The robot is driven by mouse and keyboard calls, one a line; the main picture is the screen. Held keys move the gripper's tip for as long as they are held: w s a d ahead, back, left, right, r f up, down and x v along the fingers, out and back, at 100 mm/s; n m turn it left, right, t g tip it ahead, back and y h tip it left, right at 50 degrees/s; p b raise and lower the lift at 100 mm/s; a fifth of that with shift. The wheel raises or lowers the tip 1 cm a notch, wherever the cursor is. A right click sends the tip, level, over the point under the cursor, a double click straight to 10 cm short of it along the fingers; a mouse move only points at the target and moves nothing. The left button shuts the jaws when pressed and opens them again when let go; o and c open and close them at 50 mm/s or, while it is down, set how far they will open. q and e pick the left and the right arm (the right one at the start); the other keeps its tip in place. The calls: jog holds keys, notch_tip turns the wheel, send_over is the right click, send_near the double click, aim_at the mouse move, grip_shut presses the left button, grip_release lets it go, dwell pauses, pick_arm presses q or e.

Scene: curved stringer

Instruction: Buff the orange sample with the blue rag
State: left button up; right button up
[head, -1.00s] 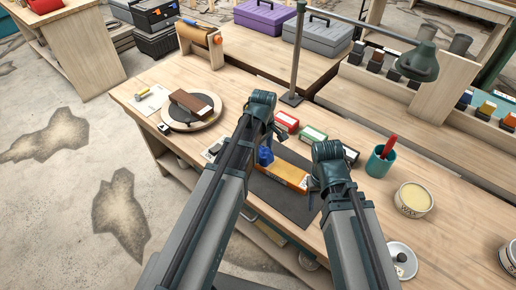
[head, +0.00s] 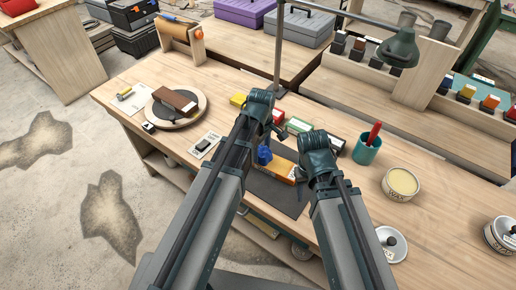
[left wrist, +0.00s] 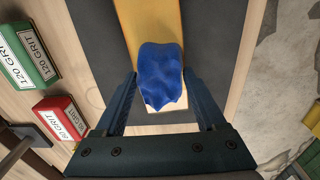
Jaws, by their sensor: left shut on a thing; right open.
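The orange sample (head: 285,169) is a long block lying on a dark mat (head: 281,195) on the bench. The blue rag (head: 264,155) is bunched up at the sample's left end. My left gripper (left wrist: 161,80) is shut on the rag, with a finger on each side of it. In the left wrist view the rag (left wrist: 160,68) covers the sample near its pale end, and the orange surface (left wrist: 148,22) runs on beyond it. I cannot tell if the rag presses on the sample. My right gripper (head: 303,178) is open by the sample's right end, partly hidden by its arm.
Red (left wrist: 60,118) and green (left wrist: 28,58) grit boxes stand close beside the mat. A round turntable (head: 176,108) with a brown block is on the left.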

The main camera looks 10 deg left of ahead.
pick_arm(q)
jog(key=shift+d+r, duration=0.1)
pick_arm(e)
jog(key=shift+r, duration=0.1)
pick_arm(q)
jog(key=shift+w+a, duration=0.3)
jog(key=shift+a, duration=0.65)
jog(key=shift+w+a, duration=0.3)
jog(key=shift+a, duration=0.6)
pick_arm(e)
jog(key=shift+d, duration=0.1)
pick_arm(q)
jog(key=shift+w+a, duration=0.25)
jog(key=shift+a, duration=0.4)
jog(key=shift+w+a, duration=0.2)
jog(key=shift+a, duration=0.4)
jog(key=shift+w+a, duration=0.25)
jog(key=shift+a, duration=0.4)
notch_tip(320, 180, up, 6)
jog(key=p, duration=0.6)
pick_arm(e)
notch_tip(320, 180, up, 6)
jog(key=shift+f, duration=0.1)
